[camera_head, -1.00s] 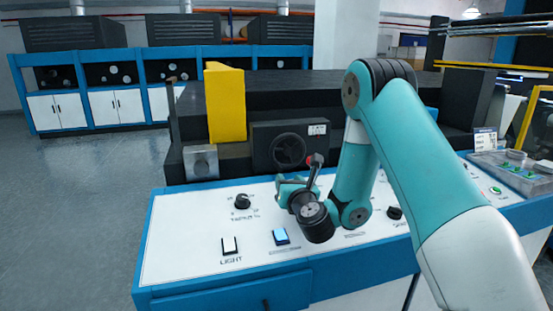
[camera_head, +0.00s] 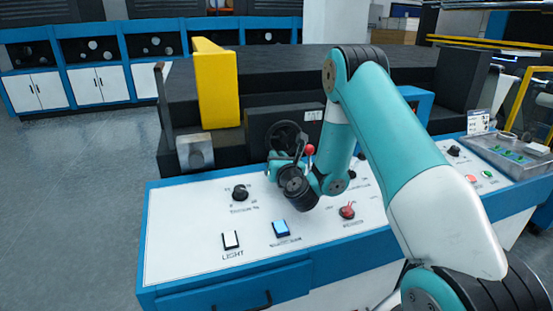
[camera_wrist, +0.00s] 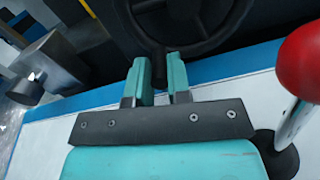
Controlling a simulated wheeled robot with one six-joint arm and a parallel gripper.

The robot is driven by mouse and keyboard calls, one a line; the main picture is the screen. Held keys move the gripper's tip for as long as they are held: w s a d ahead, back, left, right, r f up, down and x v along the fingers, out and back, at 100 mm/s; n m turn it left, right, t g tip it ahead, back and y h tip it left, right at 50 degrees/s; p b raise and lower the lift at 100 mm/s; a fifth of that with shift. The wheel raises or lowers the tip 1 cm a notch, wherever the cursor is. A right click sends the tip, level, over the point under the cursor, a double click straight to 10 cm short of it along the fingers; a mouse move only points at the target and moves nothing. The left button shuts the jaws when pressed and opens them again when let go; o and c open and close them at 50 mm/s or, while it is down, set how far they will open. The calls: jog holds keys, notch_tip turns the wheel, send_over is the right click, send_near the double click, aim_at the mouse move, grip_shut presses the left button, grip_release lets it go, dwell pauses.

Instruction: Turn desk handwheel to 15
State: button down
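The desk handwheel (camera_head: 285,137) is a black spoked wheel on a dark box behind the white panel. In the wrist view the lower part of the wheel (camera_wrist: 215,38) fills the top middle. My gripper (camera_wrist: 161,68) has two teal fingers with a gap between them, pointing at the wheel's lower rim. The fingertips are close to the rim; I cannot tell whether they touch it. In the head view my gripper (camera_head: 275,160) is just below the wheel, partly hidden by my wrist. A small label (camera_head: 313,115) sits right of the wheel, too small to read.
A red-knobbed lever (camera_head: 310,149) stands just right of my gripper, large in the wrist view (camera_wrist: 303,58). The panel holds a black dial (camera_head: 239,193), a light switch (camera_head: 231,240), a blue button (camera_head: 281,229) and a red switch (camera_head: 347,211). A yellow block (camera_head: 216,85) stands left.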

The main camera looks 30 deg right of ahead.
jog(key=shift+d+f+n+b, duration=0.2)
jog(key=shift+f+n+b, duration=0.05)
jog(key=shift+n+b, duration=0.2)
jog(key=shift+s+d+n, duration=0.1)
jog(key=shift+n, duration=0.15)
jog(key=c, duration=1.1)
grip_release()
